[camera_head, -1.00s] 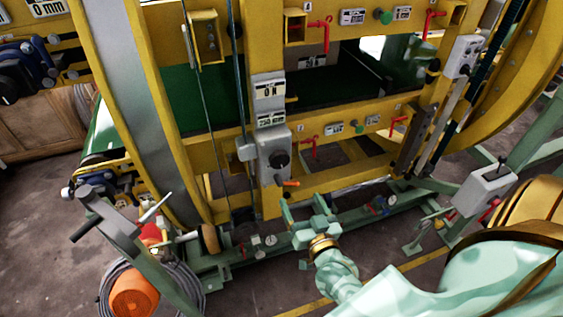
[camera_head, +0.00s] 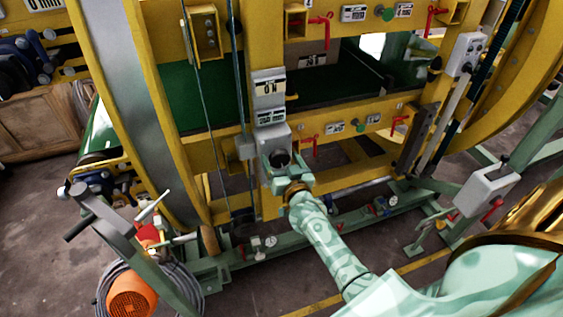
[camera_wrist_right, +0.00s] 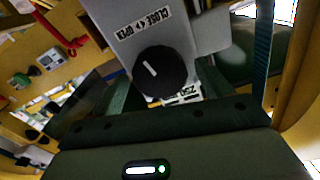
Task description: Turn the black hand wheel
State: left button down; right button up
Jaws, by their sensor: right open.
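The black hand wheel (camera_head: 281,157) sits on the front of a grey box (camera_head: 268,136) on the yellow post. In the right wrist view the wheel (camera_wrist_right: 160,74) is a round black knob with a white mark, under a "CLOSE OPEN" label (camera_wrist_right: 143,30). My right gripper (camera_head: 285,166) is open, its two fingers on either side of the wheel in the head view. In the right wrist view the fingers reach toward the wheel's sides; I cannot tell whether they touch it. My left gripper is not in view.
Red handles (camera_head: 309,140) stick out of the yellow beam right of the wheel. A small grey box (camera_head: 245,149) and cables are left of the post. A green rail (camera_head: 345,222) runs along the floor below. A grey control box (camera_head: 484,191) stands at the right.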

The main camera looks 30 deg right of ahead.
jog(key=c, duration=1)
jog(key=shift+m+p, duration=0.55)
jog(key=shift+m, duration=0.55)
jog(key=m+p, duration=0.1)
jog(key=m, duration=0.1)
jog(key=shift+m, duration=0.3)
jog(key=m, duration=0.3)
jog(key=shift+d, duration=0.1)
jog(key=shift+f+m+p, duration=0.15)
jog(key=shift+m+p, duration=0.2)
jog(key=shift+m, duration=1.35)
